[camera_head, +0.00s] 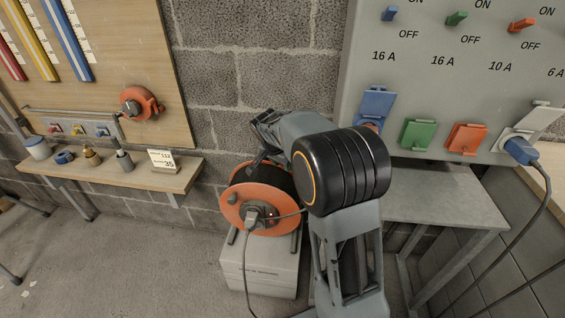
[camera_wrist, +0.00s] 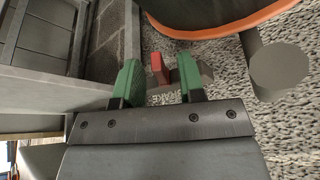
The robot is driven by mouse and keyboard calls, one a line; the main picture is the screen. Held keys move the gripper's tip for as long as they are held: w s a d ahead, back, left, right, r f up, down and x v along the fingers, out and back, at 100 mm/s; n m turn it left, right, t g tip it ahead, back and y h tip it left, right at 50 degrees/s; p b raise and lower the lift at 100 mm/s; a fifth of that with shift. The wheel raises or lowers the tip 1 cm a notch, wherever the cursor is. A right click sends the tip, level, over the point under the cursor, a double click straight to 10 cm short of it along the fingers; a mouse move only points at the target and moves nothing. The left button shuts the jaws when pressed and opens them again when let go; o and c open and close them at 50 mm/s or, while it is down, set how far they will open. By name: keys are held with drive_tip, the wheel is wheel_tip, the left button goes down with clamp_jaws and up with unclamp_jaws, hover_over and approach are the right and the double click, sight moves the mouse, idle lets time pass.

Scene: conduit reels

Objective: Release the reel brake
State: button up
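The cable reel (camera_head: 238,212) has orange flanges and stands on a pale box by the block wall, with a grey plug at its hub. In the wrist view its orange rim (camera_wrist: 225,31) curves across the top right. A small red lever (camera_wrist: 160,68), beside which lettering like "BRAKE" partly shows, sticks up from a grey mount. My gripper (camera_wrist: 159,80) is open, its green-padded fingers apart with the red lever between or just beyond them. No contact with the lever is visible. In the head view my arm hides much of the reel's far side and the lever is not seen.
A grey cylinder (camera_wrist: 279,70) is near the right finger. The pale box (camera_head: 262,268) supports the reel. A grey bench (camera_head: 440,200) stands at right below a switch panel (camera_head: 440,90) with coloured sockets. A wooden shelf (camera_head: 110,177) is at left. Cables run over the floor.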

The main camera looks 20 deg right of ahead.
drive_tip(key=shift+r, duration=0.1)
drive_tip(key=p+v, duration=0.4)
drive_tip(key=v, duration=0.9)
drive_tip(key=shift+r, duration=0.3)
drive_tip(key=shift+a, duration=0.15)
drive_tip(key=s+a+r+n+y+p, duration=0.1)
drive_tip(key=s+r+n+y+p, duration=0.1)
drive_tip(key=s+r+n+p, duration=0.4)
drive_tip(key=s+a+r+n+t+y+p, duration=0.1)
drive_tip(key=s+r+n+p, duration=0.4)
drive_tip(key=s+r+p, duration=0.8)
drive_tip(key=s+a+p, duration=0.1)
drive_tip(key=s+p, duration=0.1)
drive_tip(key=p, duration=0.4)
drive_tip(key=shift+s+n+y, duration=0.35)
drive_tip(key=shift+n+y, duration=0.05)
drive_tip(key=shift+o, duration=0.6)
drive_tip(key=shift+r, duration=0.15)
